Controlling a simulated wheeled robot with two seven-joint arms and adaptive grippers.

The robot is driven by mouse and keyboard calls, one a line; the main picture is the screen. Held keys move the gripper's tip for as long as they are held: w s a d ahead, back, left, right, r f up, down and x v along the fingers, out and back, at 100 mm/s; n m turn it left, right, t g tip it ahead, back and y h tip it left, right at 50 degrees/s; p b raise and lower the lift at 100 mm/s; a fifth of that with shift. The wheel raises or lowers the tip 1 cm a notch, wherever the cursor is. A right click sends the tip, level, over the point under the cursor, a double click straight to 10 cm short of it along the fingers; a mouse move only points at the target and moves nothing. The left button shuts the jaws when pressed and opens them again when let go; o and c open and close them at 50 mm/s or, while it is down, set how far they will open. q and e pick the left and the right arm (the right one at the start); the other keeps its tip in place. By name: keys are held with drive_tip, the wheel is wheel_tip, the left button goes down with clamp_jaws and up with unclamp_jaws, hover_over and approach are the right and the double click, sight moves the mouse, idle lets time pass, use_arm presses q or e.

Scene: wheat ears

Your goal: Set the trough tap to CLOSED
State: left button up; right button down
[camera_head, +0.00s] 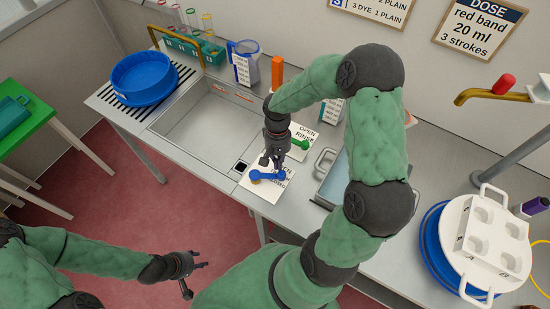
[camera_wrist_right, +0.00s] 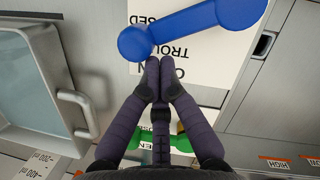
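The blue tap lever (camera_head: 266,176) lies over a white card (camera_head: 262,188) on the counter's front edge, right of the sink. The card's print is partly covered; "TROU" and "SED" show in the right wrist view, where the blue lever (camera_wrist_right: 195,28) slants from left of centre up to the right. My right gripper (camera_head: 270,160) is just above and behind the lever. Its fingers (camera_wrist_right: 163,64) are together and empty, tips close to the lever's left end; contact cannot be told. My left gripper (camera_head: 194,273) hangs over the floor, fingers apart and empty.
A green lever (camera_head: 299,143) on the rinse card stands behind my right gripper. A steel sink (camera_head: 200,125) is to the left, and a grey tray (camera_head: 325,180) is close on the right. A blue bowl (camera_head: 143,77) sits at the far left.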

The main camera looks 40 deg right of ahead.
sight(280, 174)
drive_tip(key=s+m, duration=0.1)
drive_tip(key=s+a+m, duration=0.1)
drive_tip(key=m, duration=0.1)
drive_tip(key=shift+s+a+m+t+y, duration=0.1)
drive_tip(key=shift+s+m+t+y, duration=0.15)
drive_tip(key=shift+m+t+y, duration=0.05)
drive_tip(key=shift+s+a, duration=0.3)
drive_tip(key=shift+s, duration=0.1)
idle(0.4)
